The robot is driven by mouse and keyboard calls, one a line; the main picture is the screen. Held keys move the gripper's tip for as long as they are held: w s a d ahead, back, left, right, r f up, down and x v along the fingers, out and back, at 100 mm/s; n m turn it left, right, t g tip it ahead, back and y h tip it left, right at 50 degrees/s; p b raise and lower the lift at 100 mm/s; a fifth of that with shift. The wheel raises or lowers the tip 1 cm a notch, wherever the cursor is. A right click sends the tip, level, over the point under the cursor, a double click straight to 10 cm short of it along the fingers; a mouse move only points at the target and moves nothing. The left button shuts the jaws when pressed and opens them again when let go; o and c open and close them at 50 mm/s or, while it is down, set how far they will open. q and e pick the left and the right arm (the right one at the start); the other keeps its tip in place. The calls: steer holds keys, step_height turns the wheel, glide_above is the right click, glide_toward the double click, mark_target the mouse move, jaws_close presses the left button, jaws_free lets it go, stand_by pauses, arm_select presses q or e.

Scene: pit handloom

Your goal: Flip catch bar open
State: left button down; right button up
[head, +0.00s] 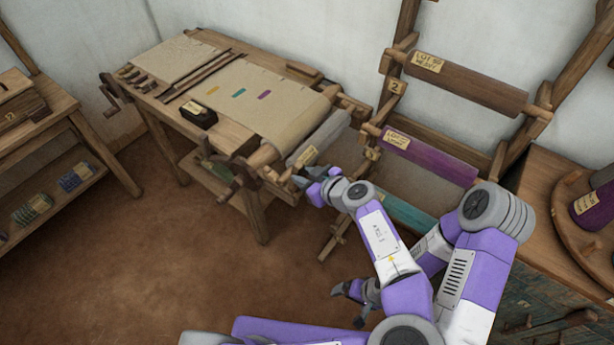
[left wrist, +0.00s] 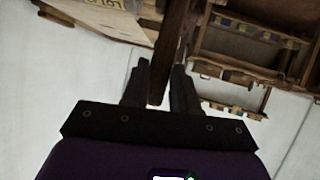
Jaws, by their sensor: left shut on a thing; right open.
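The wooden loom (head: 235,140) stands at the back centre, with a pale cloth roll (head: 320,138) along its right end. My left gripper (head: 302,178) is at the loom's front right corner, just below this roll. In the left wrist view, its two dark fingers (left wrist: 160,92) are shut on a dark wooden bar (left wrist: 172,50), which looks like the catch bar. The bar runs up and away between the fingers; in the head view I cannot pick it out clearly from the gripper. My right gripper (head: 350,297) is open and empty, low over the floor.
A wooden rack to the right holds a brown roll (head: 465,85) and a purple roll (head: 430,160). A cabinet with a round tray (head: 572,215) stands at the far right. A black box (head: 199,114) sits on the loom. The brown floor (head: 150,260) at left is clear.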

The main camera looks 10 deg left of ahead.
arm_select(q)
steer(key=shift+s+f, duration=0.1)
steer(key=shift+f, duration=0.3)
steer(key=c, duration=0.9)
jaws_free()
steer(key=shift+r, duration=0.1)
step_height(320, 180, up, 10)
steer(key=p, duration=0.2)
